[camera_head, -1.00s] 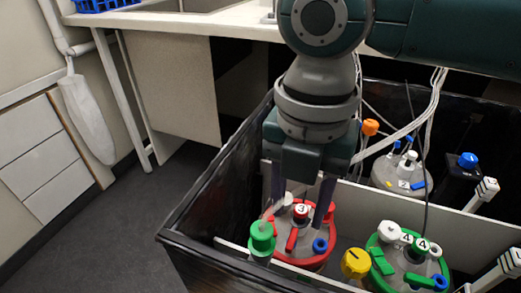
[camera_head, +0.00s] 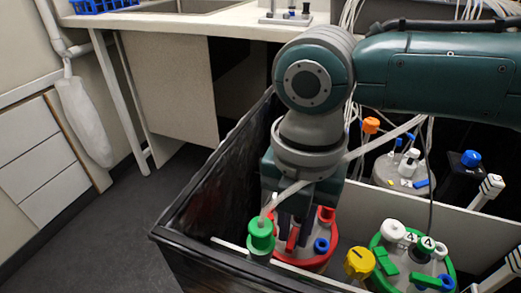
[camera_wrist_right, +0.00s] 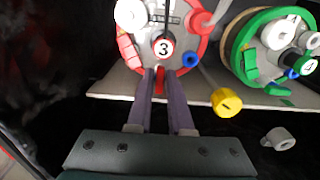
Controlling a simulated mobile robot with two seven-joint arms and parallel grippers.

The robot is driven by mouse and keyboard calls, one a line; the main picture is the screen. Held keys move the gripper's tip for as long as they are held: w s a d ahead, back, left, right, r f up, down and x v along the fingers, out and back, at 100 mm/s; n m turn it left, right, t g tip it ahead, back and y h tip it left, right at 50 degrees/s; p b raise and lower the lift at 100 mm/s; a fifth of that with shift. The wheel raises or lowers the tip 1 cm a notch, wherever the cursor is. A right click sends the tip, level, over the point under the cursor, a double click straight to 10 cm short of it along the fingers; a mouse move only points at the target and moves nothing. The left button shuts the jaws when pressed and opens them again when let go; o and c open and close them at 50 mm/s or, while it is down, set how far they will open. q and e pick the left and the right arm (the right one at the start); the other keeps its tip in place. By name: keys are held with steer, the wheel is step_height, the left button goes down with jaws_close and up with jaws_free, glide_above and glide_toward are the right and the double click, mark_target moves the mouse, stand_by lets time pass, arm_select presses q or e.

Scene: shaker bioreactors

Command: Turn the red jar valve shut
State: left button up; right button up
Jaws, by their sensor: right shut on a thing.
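The red jar (camera_head: 313,262), with a red rim and a "3" label (camera_wrist_right: 163,47), stands in the black-walled box. My right gripper (camera_head: 293,236) points down over its lid, and its two dark fingers (camera_wrist_right: 161,76) are close together on the jar's small red valve handle (camera_head: 293,240). In the wrist view a strip of the red valve (camera_wrist_right: 160,82) shows between the fingers; the rest is hidden. The gripper covers much of the jar's lid in the head view. My left gripper is not in view.
A green-capped post (camera_head: 260,236) stands close left of the gripper, a blue cap (camera_head: 321,245) close right. A yellow knob (camera_head: 359,263) and a green jar (camera_head: 412,262) are further right. A grey jar (camera_head: 400,172) with cables stands behind a white divider (camera_head: 370,212).

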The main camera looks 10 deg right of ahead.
jaws_close()
